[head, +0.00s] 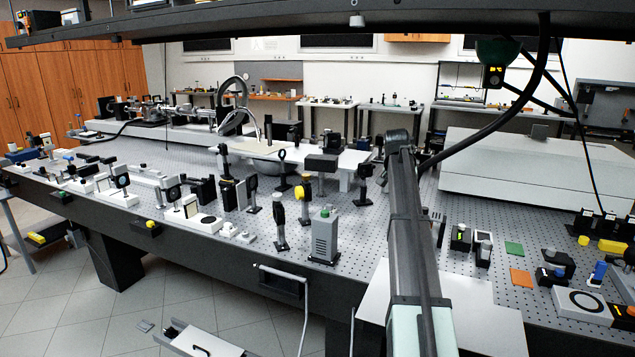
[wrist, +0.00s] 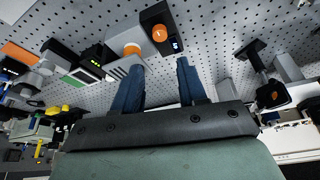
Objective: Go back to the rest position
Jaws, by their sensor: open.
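My gripper (wrist: 158,82) shows in the wrist view as two blue fingers standing apart, with nothing held between them. The perforated optical table (wrist: 215,40) lies beyond the fingertips. In the head view my arm reaches forward over the optical table (head: 350,225), and I cannot make out the fingers there.
A grey box with a green top (head: 325,237) and several post-mounted optics stand left of my arm. To the right are small devices, an orange square (head: 521,278) and a green square (head: 514,248). A long white housing (head: 530,175) stands behind. A dark shelf (head: 300,22) hangs overhead.

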